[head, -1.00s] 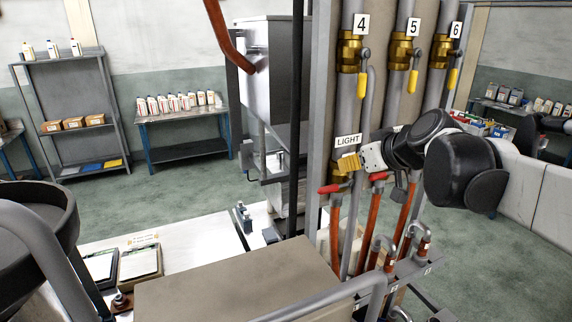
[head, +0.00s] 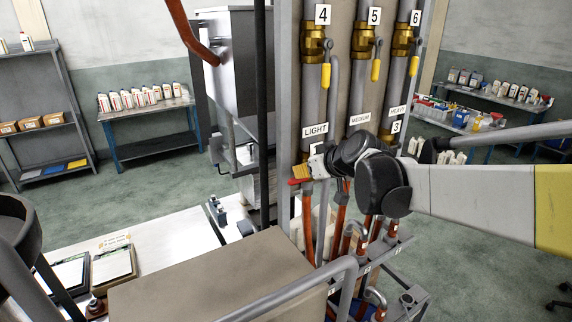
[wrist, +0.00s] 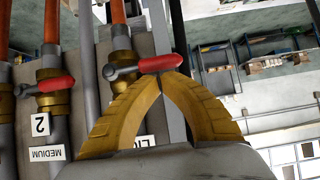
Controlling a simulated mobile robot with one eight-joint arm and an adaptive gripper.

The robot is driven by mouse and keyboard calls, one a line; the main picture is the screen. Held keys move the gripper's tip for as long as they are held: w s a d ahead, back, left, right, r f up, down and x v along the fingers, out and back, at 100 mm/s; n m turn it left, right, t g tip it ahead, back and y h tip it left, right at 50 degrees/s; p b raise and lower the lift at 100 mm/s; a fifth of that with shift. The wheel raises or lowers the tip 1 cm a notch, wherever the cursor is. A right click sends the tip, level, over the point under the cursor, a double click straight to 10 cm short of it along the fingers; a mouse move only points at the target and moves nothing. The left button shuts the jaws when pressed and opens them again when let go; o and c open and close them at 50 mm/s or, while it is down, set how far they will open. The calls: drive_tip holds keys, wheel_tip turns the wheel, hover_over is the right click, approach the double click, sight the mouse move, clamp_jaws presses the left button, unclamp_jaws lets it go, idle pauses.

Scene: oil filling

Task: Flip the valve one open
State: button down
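Valve one is the lower valve on the pipe labelled LIGHT (head: 315,131); its red lever handle (head: 298,182) lies roughly level, pointing left in the head view. In the wrist view the red handle (wrist: 160,62) lies across the picture just beyond my fingertips. My gripper (head: 303,170) has yellow fingers that arch together, with their tips meeting (wrist: 161,78) right beside the handle. They look shut with nothing clearly between them; whether they touch the handle I cannot tell. My gripper and wrist hide much of the valve body in the head view.
The MEDIUM pipe's valve two, with its own red handle (wrist: 50,84), stands close beside. Upper valves with yellow handles (head: 325,76) are above. Orange hoses (head: 308,225) run down below. A bent grey rail (head: 347,290) and a brown box top (head: 205,280) stand in front.

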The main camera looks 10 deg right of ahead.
drive_tip(key=shift+a+f+h+b, duration=0.2)
drive_tip(key=shift+f+h+b, duration=0.05)
drive_tip(key=shift+h+b, duration=0.1)
